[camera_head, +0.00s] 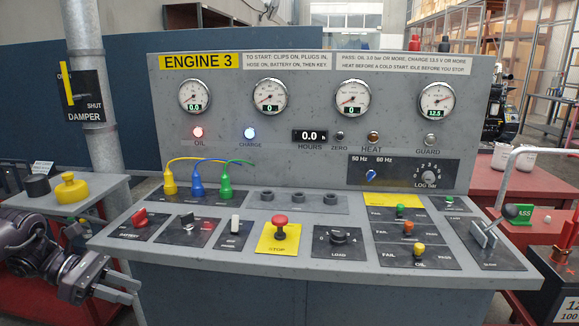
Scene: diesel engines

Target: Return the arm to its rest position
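My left arm (35,248) comes in from the left edge, below the small side table. My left gripper (124,287) is at the lower left, just off the left front corner of the grey engine control console (210,262). Its two dark fingers point right and stand apart with nothing between them. The red battery switch (139,218) on the console is above and right of the gripper. My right arm and gripper are not in view.
A yellow knob (70,188) and a black cap sit on the side table (100,190). A grey pipe (92,90) rises behind it. The console carries a red stop button (279,226) and a throttle lever (486,233). Yellow, blue and green leads are plugged in.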

